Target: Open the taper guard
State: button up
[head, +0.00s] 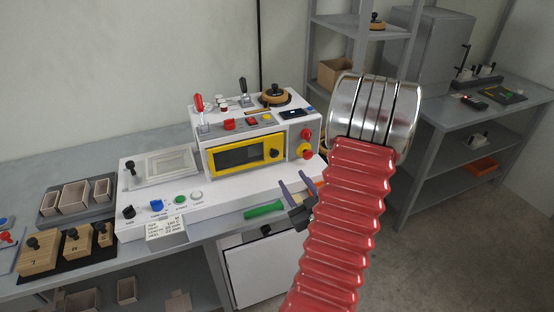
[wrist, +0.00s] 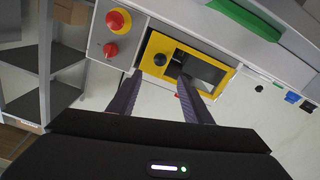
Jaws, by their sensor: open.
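The taper guard is most likely the yellow-framed dark window (head: 232,155) on the front of the white machine, and it looks shut. A black round knob (head: 274,153) sits on its right side. In the wrist view the yellow frame (wrist: 207,50) and the knob (wrist: 160,59) show beyond my fingertips. My gripper (head: 293,178) is open and empty, below and to the right of the knob in the head view. In the wrist view my gripper (wrist: 160,76) has its two dark fingers spread, with the knob between their lines and apparently apart from them.
Red knobs (head: 305,150) stand right of the guard. A green handle (head: 263,209) juts from the machine's lower front edge. A red lever (head: 199,103) and a black lever (head: 243,86) rise on top. My red ribbed arm covers the area right of the machine.

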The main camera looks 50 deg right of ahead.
aim_at(275, 155)
jog(key=x, duration=1.3)
jog(key=shift+w, duration=0.1)
jog(key=shift+a, duration=0.1)
grip_shut()
dwell(0.3)
